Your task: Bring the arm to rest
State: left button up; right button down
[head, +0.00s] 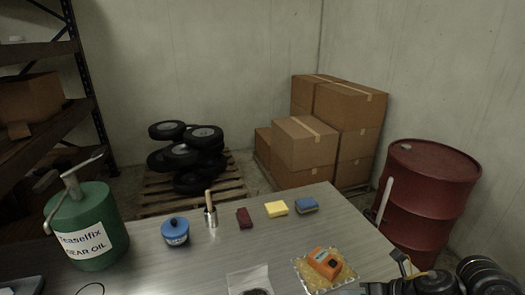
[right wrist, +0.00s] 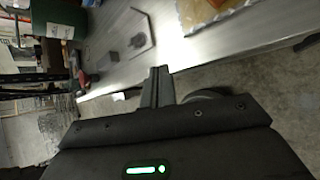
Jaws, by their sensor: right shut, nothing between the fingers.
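My right arm (head: 445,284) shows at the lower right corner of the head view, beside the table's right edge. In the right wrist view the right gripper (right wrist: 158,78) is shut, with its fingers together and nothing between them. It is apart from the metal table (head: 205,262), just off its edge. My left gripper is in neither view.
A red drum (head: 425,200) stands close right.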

jog(key=a+f+m+t+h, duration=0.1)
jog(key=a+f+m+t, duration=0.1)
jog(key=m, duration=0.7)
jog(key=a+f+m+t+h, duration=0.2)
jog(key=m+t, duration=0.1)
jog(key=m, duration=0.5)
jog(key=s+d+f+m+g+h, duration=0.2)
jog(key=s+d+f+m+g, duration=0.3)
jog(key=s+m, duration=0.45)
jog(key=s+d+f+m+g+h, duration=0.2)
jog(key=s+d+f+m+h, duration=0.1)
jog(key=s+f+m, duration=0.6)
notch_tip(320, 180, down, 26)
jog(key=s+g+b, duration=0.2)
jog(key=b, duration=0.1)
pick_arm(q)
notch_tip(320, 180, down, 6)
jog(key=b, duration=0.2)
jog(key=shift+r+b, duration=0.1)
jog(key=shift+b, duration=0.2)
pick_arm(e)
jog(key=s+d+f, duration=0.2)
jog(key=s+f, duration=1.4)
jog(key=f, duration=0.2)
jog(key=shift+s+d+f+n+g, duration=0.15)
jog(key=shift+n+g, duration=0.2)
jog(key=shift+g, duration=0.05)
